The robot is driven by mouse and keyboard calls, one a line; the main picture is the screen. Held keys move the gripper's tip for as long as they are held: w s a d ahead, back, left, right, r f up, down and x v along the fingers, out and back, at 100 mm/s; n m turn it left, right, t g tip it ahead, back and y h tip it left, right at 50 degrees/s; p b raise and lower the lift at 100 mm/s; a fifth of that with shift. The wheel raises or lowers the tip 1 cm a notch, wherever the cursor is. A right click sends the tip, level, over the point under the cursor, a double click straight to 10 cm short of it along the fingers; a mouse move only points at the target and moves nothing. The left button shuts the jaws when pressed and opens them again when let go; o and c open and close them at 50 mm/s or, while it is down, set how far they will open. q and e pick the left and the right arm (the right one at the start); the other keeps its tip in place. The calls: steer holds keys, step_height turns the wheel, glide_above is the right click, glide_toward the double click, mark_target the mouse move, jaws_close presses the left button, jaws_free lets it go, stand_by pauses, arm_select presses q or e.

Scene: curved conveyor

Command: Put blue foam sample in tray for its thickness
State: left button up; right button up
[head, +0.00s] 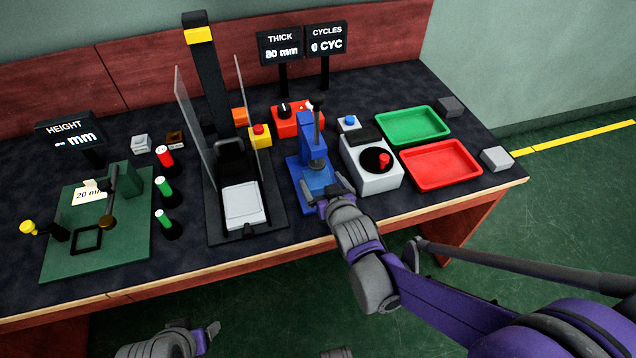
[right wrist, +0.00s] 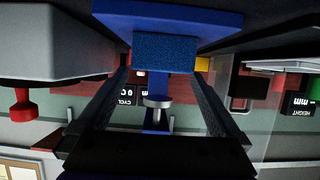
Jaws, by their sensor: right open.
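The blue foam sample (right wrist: 165,52) is a textured blue block. In the right wrist view, which is upside down, it rests against the base of the blue press (head: 315,170). My right gripper (head: 324,188) is at the front of that press. Its fingers are open, one on each side of the foam; contact is not clear. In the head view I cannot make out the foam near the gripper. A green tray (head: 443,112) and a red tray (head: 475,172) lie at the right, both empty. My left gripper (head: 196,330) is low at the front, off the table.
A grey box with a red-knobbed crank (head: 365,182) stands close right of the press. A clear-walled rig (head: 268,222) stands left of it. The thickness display (head: 281,47) seems to read 80 mm. A green height gauge (head: 65,260) is at far left. Grey blocks (head: 495,159) flank the trays.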

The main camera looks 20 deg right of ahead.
mark_target(318, 176)
steer(key=x, duration=0.3)
steer(key=shift+w+f, duration=0.2)
steer(key=shift+f, duration=0.1)
steer(key=shift+c, duration=0.2)
steer(key=c, duration=1.1)
steer(key=shift+r, duration=0.2)
